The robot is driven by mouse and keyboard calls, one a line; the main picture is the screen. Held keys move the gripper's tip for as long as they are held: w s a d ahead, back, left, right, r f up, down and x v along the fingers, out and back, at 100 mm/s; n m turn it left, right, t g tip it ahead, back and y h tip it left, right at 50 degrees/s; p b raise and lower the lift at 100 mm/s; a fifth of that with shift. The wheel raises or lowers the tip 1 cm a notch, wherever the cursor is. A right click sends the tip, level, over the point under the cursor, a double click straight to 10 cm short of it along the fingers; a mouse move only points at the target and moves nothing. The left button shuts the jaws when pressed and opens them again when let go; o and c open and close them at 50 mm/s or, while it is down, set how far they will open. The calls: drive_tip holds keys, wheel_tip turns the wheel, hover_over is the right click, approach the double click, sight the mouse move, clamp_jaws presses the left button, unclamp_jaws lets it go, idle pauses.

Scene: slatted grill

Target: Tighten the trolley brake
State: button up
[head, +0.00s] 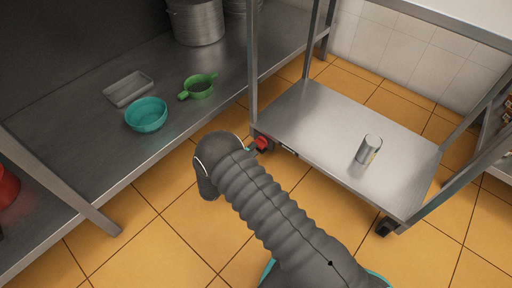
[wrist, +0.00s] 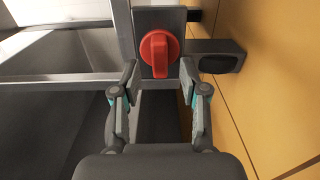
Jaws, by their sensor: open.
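The trolley brake is a red round knob (wrist: 158,53) with a raised upright grip bar, set on a dark plate at the trolley's corner. It also shows in the head view as a small red part (head: 262,143) low at the trolley's near left corner. The trolley (head: 310,108) is bare metal with a lower shelf. My gripper (wrist: 158,72) is open, its two fingertips just short of the knob, one on each side of its lower edge. Nothing is between the fingers. In the head view my arm hides most of the gripper.
A metal can (head: 369,149) stands on the trolley's lower shelf. A caster (head: 386,227) is under its right corner. The counter (head: 75,150) at left carries a teal bowl (head: 146,115), a green pan (head: 199,87), a tray (head: 128,89) and pots (head: 196,22). Tiled floor lies between.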

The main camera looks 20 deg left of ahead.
drive_tip(key=v, duration=0.8)
drive_tip(key=shift+s, duration=0.35)
drive_tip(key=shift+a, duration=0.15)
